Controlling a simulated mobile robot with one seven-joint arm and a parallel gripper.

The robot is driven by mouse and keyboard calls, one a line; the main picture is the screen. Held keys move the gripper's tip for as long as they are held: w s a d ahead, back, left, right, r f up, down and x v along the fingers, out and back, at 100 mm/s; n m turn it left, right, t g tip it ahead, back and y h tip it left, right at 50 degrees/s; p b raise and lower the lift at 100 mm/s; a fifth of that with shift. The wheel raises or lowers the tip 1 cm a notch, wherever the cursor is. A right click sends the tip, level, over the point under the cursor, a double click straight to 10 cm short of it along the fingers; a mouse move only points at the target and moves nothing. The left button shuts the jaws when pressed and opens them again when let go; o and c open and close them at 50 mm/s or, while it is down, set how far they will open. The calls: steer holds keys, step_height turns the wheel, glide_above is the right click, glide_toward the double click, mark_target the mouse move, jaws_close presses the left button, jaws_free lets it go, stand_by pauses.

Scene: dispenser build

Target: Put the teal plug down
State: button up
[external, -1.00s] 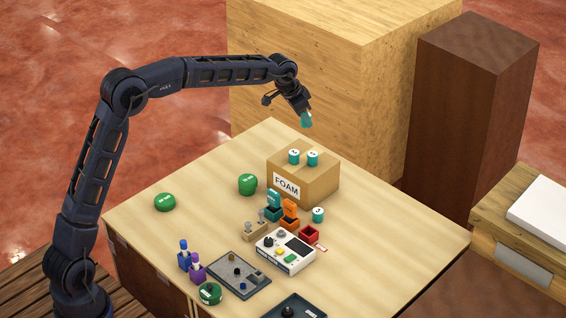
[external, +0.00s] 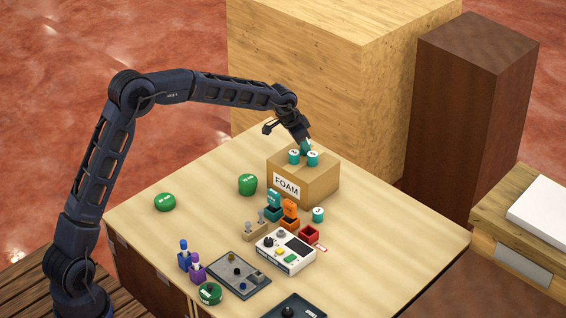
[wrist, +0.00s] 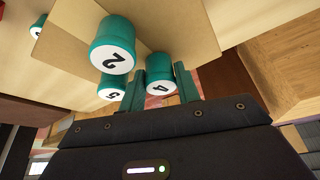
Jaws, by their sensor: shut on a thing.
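My gripper (external: 305,143) is shut on a teal plug (wrist: 158,72), whose white end reads 4 in the wrist view. In the external view the held plug is low over the back of the FOAM box (external: 318,183), partly hidden behind the plugs there. I cannot tell whether it touches the box top. Two other teal plugs with white ends, one (external: 294,157) left and one (external: 313,159) right, stand on the box. In the wrist view they read 2 (wrist: 112,45) and 5 (wrist: 112,88), close beside the held plug.
Teal and orange (external: 290,212) holders, a white control box (external: 285,252) and green round containers (external: 248,184) are in front and left. A large wooden block (external: 330,70) stands behind.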

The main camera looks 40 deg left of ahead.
steer(key=shift+f, duration=0.15)
steer(key=o, duration=0.7)
steer(key=v, duration=1.2)
steer(key=s+a+r+y, duration=0.1)
steer(key=s+r, duration=0.3)
steer(key=s, duration=0.4)
steer(key=s+a+r, duration=0.1)
steer(key=s+r, duration=0.2)
steer(key=s, duration=0.5)
steer(key=s+a+r+n+y, duration=0.1)
steer(key=s+a+r+n, duration=0.15)
steer(key=s, duration=1.25)
steer(key=s+a+f, duration=0.1)
steer(key=s+f, duration=0.1)
steer(key=s, duration=0.7)
steer(key=s+a+f+n, duration=0.1)
steer(key=s+a+f, duration=0.1)
steer(key=s, duration=0.7)
steer(key=s+a+f+n, duration=0.1)
steer(key=s+f, duration=0.3)
steer(key=s, duration=0.5)
steer(key=shift+a, duration=0.75)
